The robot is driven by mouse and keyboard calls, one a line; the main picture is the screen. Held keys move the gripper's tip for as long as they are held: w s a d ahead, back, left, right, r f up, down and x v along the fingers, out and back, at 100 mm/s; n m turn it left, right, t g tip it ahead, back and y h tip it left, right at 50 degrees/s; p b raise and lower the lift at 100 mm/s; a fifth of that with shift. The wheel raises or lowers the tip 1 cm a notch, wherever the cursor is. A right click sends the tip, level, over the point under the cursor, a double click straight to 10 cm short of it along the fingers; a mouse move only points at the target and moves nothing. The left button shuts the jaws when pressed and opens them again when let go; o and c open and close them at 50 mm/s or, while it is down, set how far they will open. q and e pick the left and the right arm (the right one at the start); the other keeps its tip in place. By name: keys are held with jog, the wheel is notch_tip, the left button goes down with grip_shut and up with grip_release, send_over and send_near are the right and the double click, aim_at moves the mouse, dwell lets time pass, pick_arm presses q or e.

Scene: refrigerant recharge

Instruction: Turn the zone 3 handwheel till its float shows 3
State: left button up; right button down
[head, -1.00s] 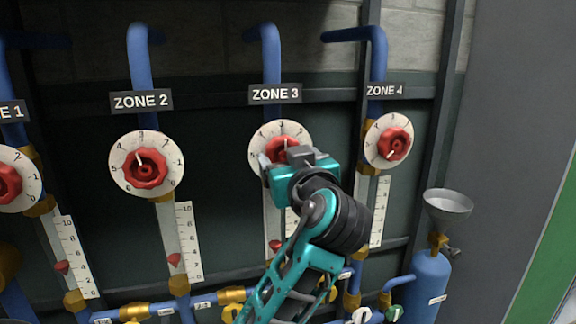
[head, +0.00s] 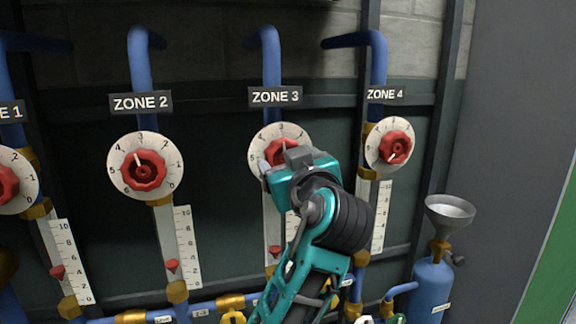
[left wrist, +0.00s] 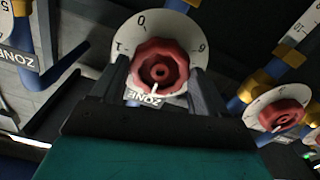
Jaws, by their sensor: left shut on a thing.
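The zone 3 handwheel (head: 283,149) is a red knob on a round white dial under the ZONE 3 sign (head: 275,97). My left gripper (head: 277,164) covers its lower part. In the left wrist view, the red wheel (left wrist: 160,68) sits between the two dark fingers of my left gripper (left wrist: 160,75), which is shut on it. The wheel's white mark points to the bottom of that view, towards the ZONE sign. The zone 3 float (head: 274,252) is a small red cone low in its tube. My arm hides much of its scale, so I cannot read it exactly. My right gripper is not in view.
The zone 2 handwheel (head: 145,171) is to the left and the zone 4 handwheel (head: 396,147) is close on the right. A blue cylinder (head: 431,287) and a grey funnel (head: 450,209) stand at the right. Blue pipes with brass fittings run along the bottom.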

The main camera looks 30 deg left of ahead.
pick_arm(q)
jog(key=shift+n+b, duration=0.3)
jog(key=shift+n, duration=0.1)
jog(key=shift+f, duration=0.1)
jog(key=shift+f, duration=0.1)
jog(key=o, duration=1)
jog(key=shift+o, duration=0.2)
jog(key=shift+r, duration=0.2)
jog(key=shift+d, duration=0.1)
